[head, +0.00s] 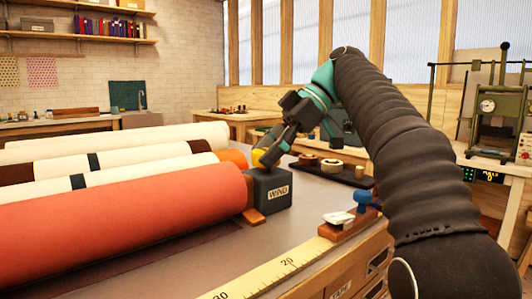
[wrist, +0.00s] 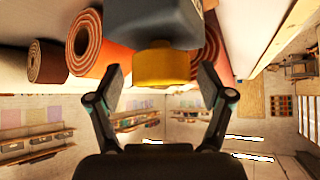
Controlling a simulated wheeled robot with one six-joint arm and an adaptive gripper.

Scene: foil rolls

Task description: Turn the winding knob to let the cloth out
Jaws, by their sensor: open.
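The yellow winding knob (head: 259,158) sits on the dark grey box marked WIND (head: 268,187), at the end of the cloth rolls. My gripper (head: 273,148) is at the knob in the head view, its fingers partly hiding it. In the wrist view the knob (wrist: 161,69) shows between the two spread fingers of my gripper (wrist: 161,82), with gaps on both sides. The gripper is open and holds nothing. A large coral cloth roll (head: 120,222) lies left of the box; its spiral end (wrist: 91,45) shows in the wrist view.
Cream and brown rolls (head: 110,158) lie behind the coral roll. A yellow measuring tape (head: 275,269) runs along the table's front edge, near a wooden block with a blue knob (head: 362,198). A dark tray with small rolls (head: 335,170) stands right of the box. A green press (head: 495,110) stands far right.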

